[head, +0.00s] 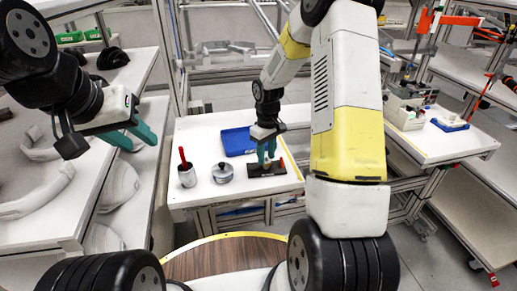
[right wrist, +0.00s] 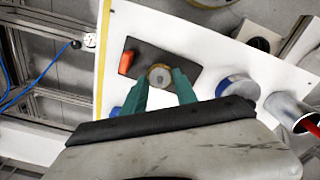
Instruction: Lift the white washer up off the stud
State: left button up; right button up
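A dark rectangular plate (head: 280,171) lies on the white table, with a small round fitting near its middle. In the right wrist view the plate (right wrist: 190,68) carries this round piece (right wrist: 159,75), with a pale yellowish rim and grey centre. I cannot tell the washer and stud apart there. My right gripper (head: 266,161) points down over the plate. Its teal fingertips (right wrist: 160,80) stand apart on either side of the round piece; contact cannot be made out. My left gripper (head: 132,136) is open and empty, at the left, away from the plate.
An orange-red block (right wrist: 126,62) sits on one end of the plate. A blue tray (head: 238,141), a round silver tin (head: 222,173) and a grey cup (head: 187,177) with a red-handled tool stand nearby. Shelves with pale shells (head: 120,185) are at left.

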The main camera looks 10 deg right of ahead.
jog(key=c, duration=0.5)
jog(key=shift+c, duration=0.2)
jog(key=shift+r, duration=0.25)
jog(key=shift+r, duration=0.5)
jog(key=shift+r, duration=0.1)
jog(key=shift+r, duration=0.6)
jog(key=shift+r, duration=0.3)
